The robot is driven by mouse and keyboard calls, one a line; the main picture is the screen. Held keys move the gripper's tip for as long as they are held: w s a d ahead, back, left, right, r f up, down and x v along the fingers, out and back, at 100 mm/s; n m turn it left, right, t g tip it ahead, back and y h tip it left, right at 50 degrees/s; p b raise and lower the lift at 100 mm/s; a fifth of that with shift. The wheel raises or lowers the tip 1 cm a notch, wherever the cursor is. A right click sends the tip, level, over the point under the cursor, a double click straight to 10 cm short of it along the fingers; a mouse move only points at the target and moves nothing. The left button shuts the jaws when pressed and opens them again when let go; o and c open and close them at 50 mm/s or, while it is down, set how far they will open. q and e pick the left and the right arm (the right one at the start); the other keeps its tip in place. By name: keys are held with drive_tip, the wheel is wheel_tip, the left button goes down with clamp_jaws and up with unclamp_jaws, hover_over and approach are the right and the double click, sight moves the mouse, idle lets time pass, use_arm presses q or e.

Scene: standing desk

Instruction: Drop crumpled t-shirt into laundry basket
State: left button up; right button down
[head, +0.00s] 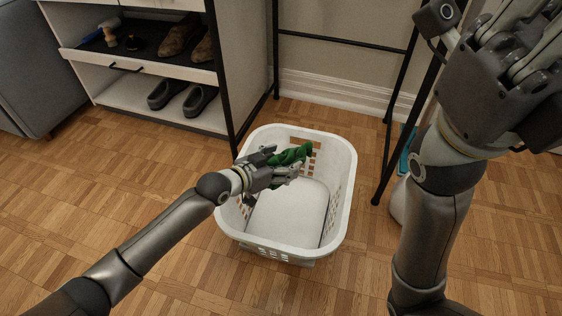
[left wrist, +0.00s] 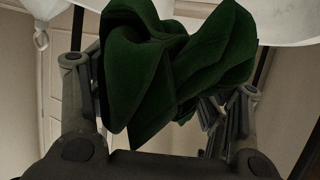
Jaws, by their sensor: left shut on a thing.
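The crumpled t-shirt (head: 291,155) is a dark green bundle. My left gripper (head: 283,168) is shut on it and holds it over the opening of the white laundry basket (head: 346,195). I cannot tell whether it is above or below the rim level. In the left wrist view the t-shirt (left wrist: 165,65) hangs folded between the fingers and hides part of them. The basket's white bottom shows clear of the t-shirt. My right gripper (head: 525,45) is high at the upper right, partly cut off by the frame edge, with its jaw state unclear.
A shoe cabinet (head: 125,62) with an open drawer and dark shoes (head: 200,100) stands behind left. A black metal frame (head: 388,150) stands right of the basket. A teal object (head: 405,150) lies beyond it. The wooden floor (head: 150,180) is mostly clear.

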use_arm(q)
drive_tip(key=o, duration=1.2)
drive_tip(key=shift+s+a+r, duration=0.1)
drive_tip(key=shift+s+a, duration=0.25)
drive_tip(key=v, duration=1.1)
